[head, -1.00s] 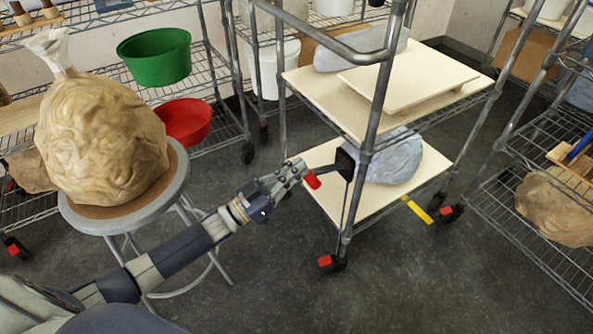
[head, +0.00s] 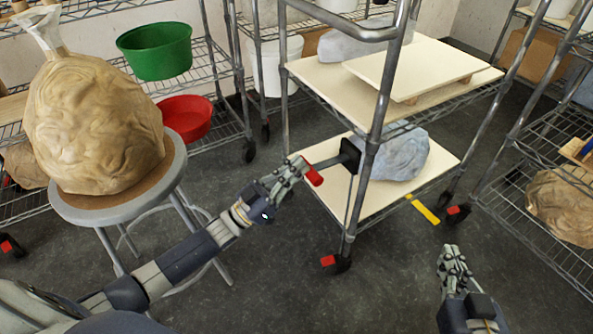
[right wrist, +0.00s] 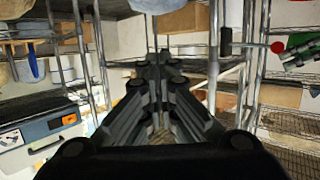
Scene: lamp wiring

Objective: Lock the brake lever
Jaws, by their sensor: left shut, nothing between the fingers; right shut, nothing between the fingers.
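The brake lever is a grey bar with a red tip (head: 313,174), running left from a black block (head: 349,155) on the cart's near post. It slopes slightly down toward the red tip. My left gripper (head: 301,165) is shut and empty, its fingertips right by the red tip; I cannot tell whether they touch. The right wrist view shows the red knob (right wrist: 277,47), the black block (right wrist: 225,42) and my left gripper (right wrist: 296,57) beside the knob. My right gripper (head: 450,252) is shut and empty at the lower right, apart from the cart; its fingers (right wrist: 158,62) fill the right wrist view's middle.
The wire cart (head: 330,75) holds boards and a wrapped grey lump (head: 398,155). Its casters have red tabs (head: 328,261). A yellow strip (head: 425,211) is near its lower right edge. A stool (head: 105,210) with a big wrapped lump is left. Shelving stands right; some floor is clear.

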